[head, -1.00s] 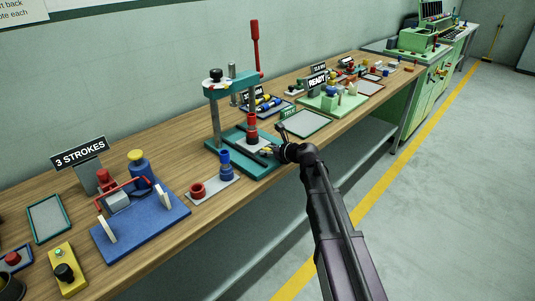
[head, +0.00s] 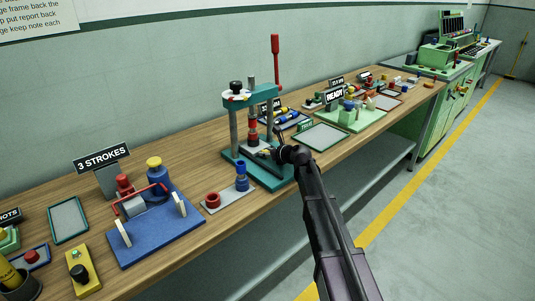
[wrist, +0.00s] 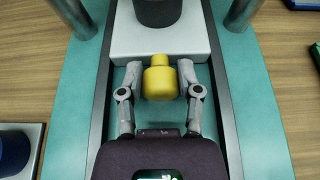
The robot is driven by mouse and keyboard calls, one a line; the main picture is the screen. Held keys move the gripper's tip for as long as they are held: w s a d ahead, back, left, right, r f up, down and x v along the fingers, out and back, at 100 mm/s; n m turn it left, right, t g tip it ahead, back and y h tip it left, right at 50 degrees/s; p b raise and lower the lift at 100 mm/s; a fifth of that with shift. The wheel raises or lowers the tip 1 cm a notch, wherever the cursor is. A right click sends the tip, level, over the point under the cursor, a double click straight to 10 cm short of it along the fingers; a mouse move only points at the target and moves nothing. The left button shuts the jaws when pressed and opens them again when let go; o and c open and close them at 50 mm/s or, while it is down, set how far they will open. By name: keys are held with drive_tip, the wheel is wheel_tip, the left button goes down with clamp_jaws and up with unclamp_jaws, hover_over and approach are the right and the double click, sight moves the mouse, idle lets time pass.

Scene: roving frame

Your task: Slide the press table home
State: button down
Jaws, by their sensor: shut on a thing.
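The press (head: 252,100) is a teal frame with two grey posts, a raised red lever (head: 275,62) and a teal base (head: 270,181). Its sliding table is a pale grey plate (wrist: 128,42) between dark rails, with a yellow knob (wrist: 160,83) at its near end. A red and dark cylindrical part (head: 253,128) stands upright on the table, between the posts. In the wrist view only its dark lower end (wrist: 157,12) shows. My gripper (wrist: 161,80) is shut on the yellow knob, one finger on each side. The head view shows my gripper (head: 279,152) at the press's front.
Left of the press, a grey plate holds a red ring (head: 213,199) and a blue part (head: 242,176). A blue fixture (head: 158,238) stands further left by a "3 STROKES" sign (head: 102,157). A grey tray (head: 320,137) lies right of the press. The floor aisle is clear.

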drive_tip(key=shift+c, duration=1.4)
unclamp_jaws()
drive_tip(key=shift+w+a, duration=0.15)
drive_tip(key=shift+w, duration=0.05)
drive_tip(key=shift+s+r, duration=0.1)
